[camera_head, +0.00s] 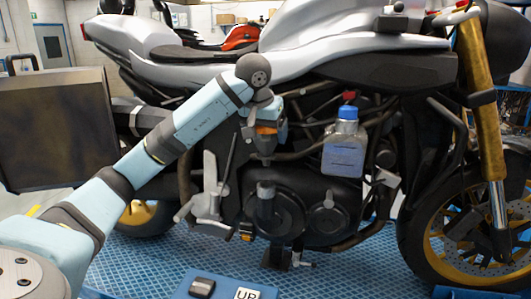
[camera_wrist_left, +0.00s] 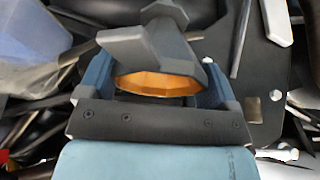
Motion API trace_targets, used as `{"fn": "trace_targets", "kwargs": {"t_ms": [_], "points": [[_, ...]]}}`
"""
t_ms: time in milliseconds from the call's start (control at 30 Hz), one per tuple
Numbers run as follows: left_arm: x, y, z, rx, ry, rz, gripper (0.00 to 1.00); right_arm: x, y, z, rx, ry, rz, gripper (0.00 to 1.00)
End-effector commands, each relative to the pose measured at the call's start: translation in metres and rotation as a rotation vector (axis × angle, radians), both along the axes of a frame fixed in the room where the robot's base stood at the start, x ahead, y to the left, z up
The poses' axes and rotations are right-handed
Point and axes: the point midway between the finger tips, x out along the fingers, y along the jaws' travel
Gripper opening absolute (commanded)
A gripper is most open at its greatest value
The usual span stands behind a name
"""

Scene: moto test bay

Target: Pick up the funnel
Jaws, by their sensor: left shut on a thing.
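An orange funnel (camera_head: 266,129) is between the fingers of my left gripper (camera_head: 265,120), in front of the engine of the motorcycle in the head view. The left wrist view shows the orange of the funnel (camera_wrist_left: 158,83) between the two blue fingers of the left gripper (camera_wrist_left: 153,68). The left gripper is shut on the funnel. My right gripper is in neither view.
The motorcycle (camera_head: 360,45) fills the space behind the arm. A translucent bottle (camera_head: 344,155) with a blue cap is close to the right of the gripper. Silver levers (camera_head: 205,190) are below left. A blue ribbed platform (camera_head: 160,265) lies underneath. A dark panel (camera_head: 55,130) stands at left.

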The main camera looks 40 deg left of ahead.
Motion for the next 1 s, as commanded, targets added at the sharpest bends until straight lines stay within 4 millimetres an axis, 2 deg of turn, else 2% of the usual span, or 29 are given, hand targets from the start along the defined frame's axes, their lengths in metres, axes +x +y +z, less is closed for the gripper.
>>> {"fn": "trace_targets", "kwargs": {"t_ms": [33,200,400,600,833,1000], "points": [[0.0,0.0,0.014,-0.001,-0.006,0.001,0.57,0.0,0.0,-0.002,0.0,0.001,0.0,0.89],[0.0,0.001,0.052,0.002,-0.006,0.001,0.57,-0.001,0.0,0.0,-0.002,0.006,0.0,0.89],[0.0,0.0,0.085,0.001,-0.004,0.001,0.57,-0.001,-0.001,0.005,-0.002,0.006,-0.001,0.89],[0.0,0.0,0.106,0.0,-0.002,0.001,0.57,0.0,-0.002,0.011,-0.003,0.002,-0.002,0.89],[0.0,0.0,0.119,0.0,0.0,0.001,0.57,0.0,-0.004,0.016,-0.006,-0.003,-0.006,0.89],[0.0,0.0,0.133,0.0,0.0,0.001,0.57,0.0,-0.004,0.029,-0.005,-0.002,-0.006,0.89]]}}
